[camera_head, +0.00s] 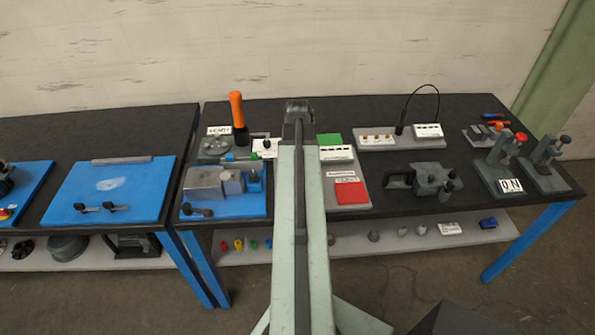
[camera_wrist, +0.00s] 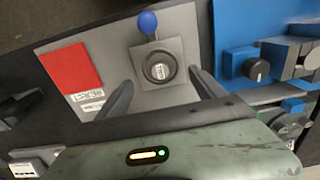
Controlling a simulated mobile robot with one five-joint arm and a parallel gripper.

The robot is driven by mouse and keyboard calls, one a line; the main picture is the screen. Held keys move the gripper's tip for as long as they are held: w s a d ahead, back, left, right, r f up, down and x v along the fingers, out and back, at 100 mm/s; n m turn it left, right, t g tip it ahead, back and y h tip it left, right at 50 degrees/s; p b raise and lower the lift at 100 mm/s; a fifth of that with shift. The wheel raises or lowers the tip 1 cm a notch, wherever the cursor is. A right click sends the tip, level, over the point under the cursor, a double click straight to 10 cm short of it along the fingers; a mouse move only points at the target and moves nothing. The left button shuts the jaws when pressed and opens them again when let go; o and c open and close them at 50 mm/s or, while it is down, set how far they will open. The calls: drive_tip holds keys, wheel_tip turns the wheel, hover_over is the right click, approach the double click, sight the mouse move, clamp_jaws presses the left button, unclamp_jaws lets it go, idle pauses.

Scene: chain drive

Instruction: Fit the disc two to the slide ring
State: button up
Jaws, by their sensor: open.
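In the wrist view a round grey ring (camera_wrist: 158,66) sits on a square grey block, with a dark inside and a small pale marking in its middle. A blue ball knob (camera_wrist: 147,22) on a short stem sticks out from the block. I cannot tell whether disc two is inside the ring, and I can name no other piece as disc two. My gripper (camera_wrist: 161,78) is open, its two dark fingers apart on either side of the ring and block. Nothing is seen gripped. In the head view my arm hides this spot.
A red panel (camera_wrist: 70,68) lies left of the ring in the wrist view; a blue-based fixture (camera_wrist: 245,30) stands close on the right. In the head view a tall orange handle (camera_head: 237,109) rises left of my arm, and a dark handled fixture (camera_head: 430,180) stands right.

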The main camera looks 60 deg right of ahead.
wheel_tip(320, 180, up, 3)
drive_tip(key=shift+f+p, duration=0.1)
drive_tip(key=shift+p, duration=0.6)
drive_tip(key=shift+f, duration=0.15)
